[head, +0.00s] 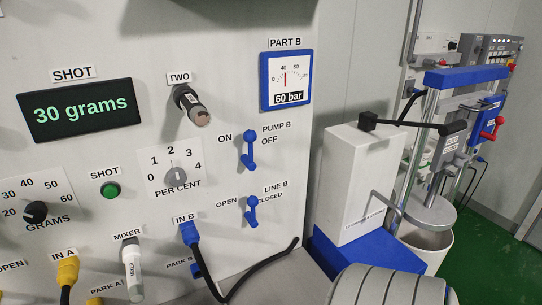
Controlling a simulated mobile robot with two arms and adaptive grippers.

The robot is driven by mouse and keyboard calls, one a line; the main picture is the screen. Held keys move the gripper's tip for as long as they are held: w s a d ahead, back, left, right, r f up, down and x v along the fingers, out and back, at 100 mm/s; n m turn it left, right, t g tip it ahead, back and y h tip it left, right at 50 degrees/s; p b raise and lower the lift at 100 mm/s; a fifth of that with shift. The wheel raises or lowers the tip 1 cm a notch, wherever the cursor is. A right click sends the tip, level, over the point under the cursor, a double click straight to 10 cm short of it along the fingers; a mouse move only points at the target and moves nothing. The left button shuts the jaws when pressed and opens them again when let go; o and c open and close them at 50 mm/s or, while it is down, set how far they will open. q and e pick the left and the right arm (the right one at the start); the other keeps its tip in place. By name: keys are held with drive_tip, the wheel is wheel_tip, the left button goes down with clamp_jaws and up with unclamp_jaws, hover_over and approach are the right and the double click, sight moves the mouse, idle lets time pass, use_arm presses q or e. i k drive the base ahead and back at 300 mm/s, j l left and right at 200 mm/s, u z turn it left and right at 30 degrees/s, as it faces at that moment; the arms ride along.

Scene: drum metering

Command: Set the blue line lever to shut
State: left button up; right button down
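The blue LINE B lever (252,212) is on the pale panel, low and right of the panel's middle in the head view. Its label reads OPEN on the left and CLOSED on the right. Neither of my grippers shows in this view. Nothing covers the LINE B lever.
The blue-framed PART B gauge (286,80) reads 60 bar. A blue IN B connector (187,232) with a black hose (222,292) is below left of the lever. A white box (352,185) on a blue base stands right of the panel. Green floor (490,235) shows beyond.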

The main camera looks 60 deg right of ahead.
sight(252, 201)
drive_tip(key=z, duration=1.7)
